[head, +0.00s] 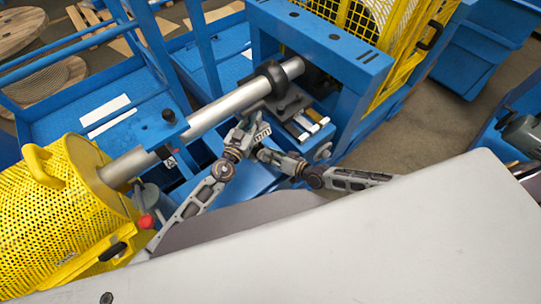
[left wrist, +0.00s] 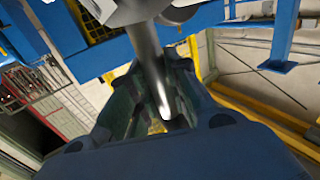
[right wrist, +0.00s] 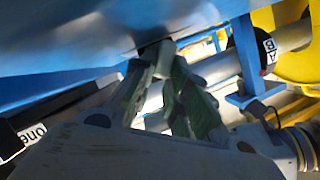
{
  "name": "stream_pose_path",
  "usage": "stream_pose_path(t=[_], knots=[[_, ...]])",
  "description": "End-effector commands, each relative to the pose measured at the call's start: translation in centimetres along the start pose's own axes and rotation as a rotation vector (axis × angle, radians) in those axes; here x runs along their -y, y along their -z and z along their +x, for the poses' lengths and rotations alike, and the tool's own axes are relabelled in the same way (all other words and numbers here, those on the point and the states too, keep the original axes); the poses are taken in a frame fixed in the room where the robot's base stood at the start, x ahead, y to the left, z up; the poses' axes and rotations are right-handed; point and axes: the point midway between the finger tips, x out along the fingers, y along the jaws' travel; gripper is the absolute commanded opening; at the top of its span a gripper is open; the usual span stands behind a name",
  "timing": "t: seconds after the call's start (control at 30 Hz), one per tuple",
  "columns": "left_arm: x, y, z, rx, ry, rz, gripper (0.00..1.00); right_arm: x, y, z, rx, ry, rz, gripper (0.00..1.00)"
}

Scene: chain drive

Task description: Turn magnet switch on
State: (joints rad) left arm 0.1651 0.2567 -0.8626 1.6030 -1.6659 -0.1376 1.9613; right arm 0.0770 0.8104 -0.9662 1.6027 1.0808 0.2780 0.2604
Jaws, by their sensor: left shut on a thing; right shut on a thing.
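My left gripper (head: 252,118) is the higher one in the head view, by the dark block (head: 287,102) beside the silver shaft (head: 215,116). In the left wrist view its fingers (left wrist: 158,115) close around a shiny metal rod (left wrist: 151,60). My right gripper (head: 262,154) is just below, near the blue machine frame. In the right wrist view its dark green fingers (right wrist: 163,85) are shut on a small grey piece (right wrist: 164,57) at a blue surface. This piece may be the magnet switch; its setting cannot be read.
Yellow mesh guards stand at the left (head: 55,215) and upper right (head: 368,25). A red knob (head: 146,221) sits near my left arm. Blue frame parts (head: 320,45) surround both grippers closely. Open floor (head: 425,120) lies to the right.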

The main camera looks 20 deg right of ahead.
Motion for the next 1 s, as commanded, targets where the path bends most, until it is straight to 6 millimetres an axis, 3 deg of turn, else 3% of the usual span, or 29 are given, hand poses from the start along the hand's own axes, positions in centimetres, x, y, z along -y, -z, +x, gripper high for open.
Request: stream_pose_path(t=[0.77,0.8,0.93,1.0], knots=[[-0.14,0.11,0.03,-0.002,-0.003,-0.001,0.0,-0.25,-0.26,-0.11,0.008,0.01,0.029,0.0],[-0.14,0.1,0.03,-0.002,-0.002,-0.001,0.0,-0.25,-0.26,-0.11,0.007,0.01,0.029,0.21],[-0.12,0.1,0.03,-0.002,-0.002,-0.001,0.0,-0.21,-0.2,-0.1,0.006,0.011,0.029,0.38],[-0.12,0.1,0.03,-0.002,-0.002,-0.001,0.0,-0.21,-0.17,-0.09,0.006,0.011,0.029,0.38]])
